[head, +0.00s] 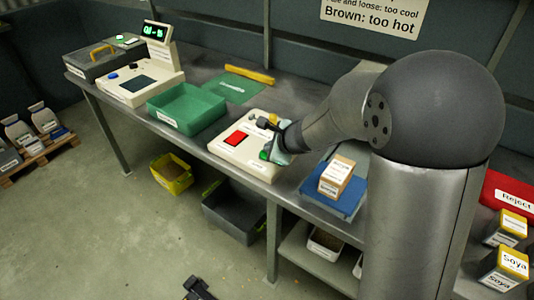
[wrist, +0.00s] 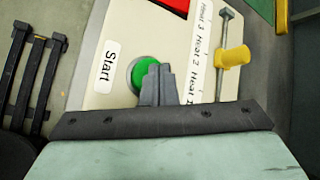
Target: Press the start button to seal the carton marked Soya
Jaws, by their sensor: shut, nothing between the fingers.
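The control panel (head: 232,158) is cream and sits on the bench's front edge. It also fills much of the wrist view (wrist: 112,25). Its round green button (wrist: 143,68) is beside a label reading Start (wrist: 105,66). My gripper (wrist: 156,72) is shut and empty, with its fingertips over the right part of the green button. I cannot tell whether they touch it. In the head view my gripper (head: 267,152) is low over the panel's right end. A cardboard carton (head: 335,177) stands on a blue platform (head: 318,200) right of the panel; its label is too small to read.
A lever with a yellow knob (wrist: 233,57) and a red block (wrist: 172,5) are on the panel. A green tray (head: 187,108) stands to its left. Yellow-topped containers marked Soya (head: 508,262) are at lower right, near a red Reject bin (head: 505,190).

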